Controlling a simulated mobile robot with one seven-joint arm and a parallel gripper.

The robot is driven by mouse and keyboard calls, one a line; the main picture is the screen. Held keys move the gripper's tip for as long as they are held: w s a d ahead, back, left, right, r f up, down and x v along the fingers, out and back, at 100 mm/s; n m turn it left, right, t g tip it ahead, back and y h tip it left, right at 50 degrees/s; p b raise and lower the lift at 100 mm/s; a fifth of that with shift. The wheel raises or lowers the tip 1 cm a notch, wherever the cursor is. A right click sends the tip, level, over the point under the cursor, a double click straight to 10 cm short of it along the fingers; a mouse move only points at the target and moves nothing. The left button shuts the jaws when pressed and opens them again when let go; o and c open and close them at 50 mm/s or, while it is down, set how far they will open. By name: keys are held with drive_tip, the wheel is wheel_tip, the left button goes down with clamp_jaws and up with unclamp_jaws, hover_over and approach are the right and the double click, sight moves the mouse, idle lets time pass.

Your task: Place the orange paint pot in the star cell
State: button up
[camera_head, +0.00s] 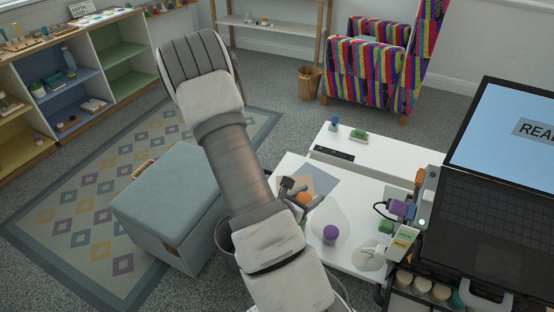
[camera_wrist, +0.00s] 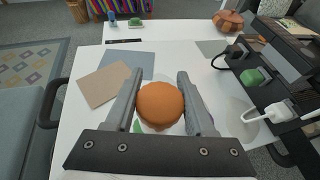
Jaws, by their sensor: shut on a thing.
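The orange paint pot (camera_wrist: 160,104) is a rounded orange thing between the two fingers of my gripper (camera_wrist: 160,108) in the wrist view. The fingers are shut on its sides. In the head view the orange pot (camera_head: 304,198) shows beside my gripper (camera_head: 296,192), over the white table; its exact height above the table is hard to tell. I cannot make out a star cell in either view.
A purple round pot (camera_head: 330,235) stands on the white table (camera_head: 345,205). Tan (camera_wrist: 104,86) and blue-grey (camera_wrist: 128,62) sheets lie there. A grey-blue storage box (camera_head: 165,195) stands left of my arm.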

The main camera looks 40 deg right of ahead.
drive_tip(key=w+a+r+n+t+y+p, duration=0.4)
drive_tip(key=w+a+r, duration=0.7)
drive_tip(key=a+r, duration=0.3)
drive_tip(key=w+a+r+n+t+y+p, duration=0.5)
drive_tip(key=w+a+r+n, duration=0.4)
drive_tip(key=a+r, duration=0.5)
drive_tip(key=shift+w+a+t+p, duration=0.8)
drive_tip(key=shift+w+a+p, duration=0.1)
drive_tip(key=shift+w+p, duration=0.3)
drive_tip(key=shift+w+a, duration=0.1)
